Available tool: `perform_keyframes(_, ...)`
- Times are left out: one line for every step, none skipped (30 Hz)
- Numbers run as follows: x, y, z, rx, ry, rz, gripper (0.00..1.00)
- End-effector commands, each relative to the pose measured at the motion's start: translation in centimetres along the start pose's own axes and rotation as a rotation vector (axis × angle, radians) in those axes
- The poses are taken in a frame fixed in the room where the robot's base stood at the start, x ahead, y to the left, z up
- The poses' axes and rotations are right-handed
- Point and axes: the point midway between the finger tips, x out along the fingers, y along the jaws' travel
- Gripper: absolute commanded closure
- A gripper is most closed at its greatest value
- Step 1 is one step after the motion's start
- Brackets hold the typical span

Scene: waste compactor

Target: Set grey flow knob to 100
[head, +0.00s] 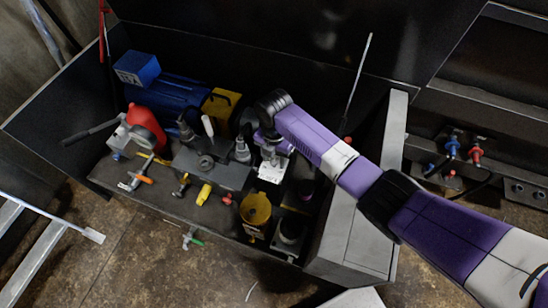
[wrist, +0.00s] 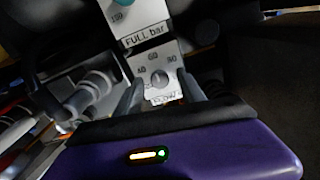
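The small grey flow knob (wrist: 160,78) sits on a white dial plate (wrist: 150,62) marked 40, 60 and 80, with a partly hidden label below it. I cannot read its exact setting. My gripper (wrist: 160,92) is open, with one dark finger on each side of the knob and gaps between. In the head view my gripper (head: 271,150) is over the compactor's equipment, close above a white labelled plate (head: 271,173). The knob cannot be made out in the head view.
A teal knob (wrist: 116,3) on a "FULL bar" plate (wrist: 147,34) is just above the dial. Grey pipe fittings (wrist: 92,88) are close on the left. In the head view, a yellow cylinder (head: 256,208), a blue motor (head: 176,98) and several valves crowd the bench.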

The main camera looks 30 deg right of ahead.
Motion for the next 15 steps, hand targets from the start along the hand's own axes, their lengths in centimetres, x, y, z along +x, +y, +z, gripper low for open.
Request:
perform_keyframes(-0.02,0.01,0.01,0.0,0.0,0.0,0.61)
perform_keyframes(-0.02,0.01,0.01,0.0,0.0,0.0,0.67)
perform_keyframes(-0.03,0.01,0.01,0.0,0.0,0.0,0.75)
perform_keyframes(-0.03,0.01,0.01,0.0,0.0,0.0,0.81)
perform_keyframes(-0.03,0.01,0.01,0.0,0.0,0.0,0.87)
perform_keyframes(-0.03,0.0,0.02,0.0,0.0,0.0,0.95)
perform_keyframes(-0.04,0.0,0.02,0.0,0.0,0.0,1.0)
perform_keyframes(-0.04,0.0,0.02,0.0,0.0,0.0,1.0)
perform_keyframes(-0.04,0.0,0.02,0.0,0.0,0.0,1.0)
perform_keyframes(-0.04,0.0,0.02,0.001,0.0,0.0,1.0)
perform_keyframes(-0.04,-0.01,0.02,0.001,0.0,0.0,1.0)
perform_keyframes(-0.05,-0.01,0.02,0.002,0.0,0.0,1.0)
perform_keyframes(-0.06,-0.01,0.02,0.004,0.0,0.0,1.0)
perform_keyframes(-0.07,-0.01,0.02,0.006,0.0,0.0,1.0)
perform_keyframes(-0.08,-0.01,0.02,0.012,0.0,0.0,1.0)
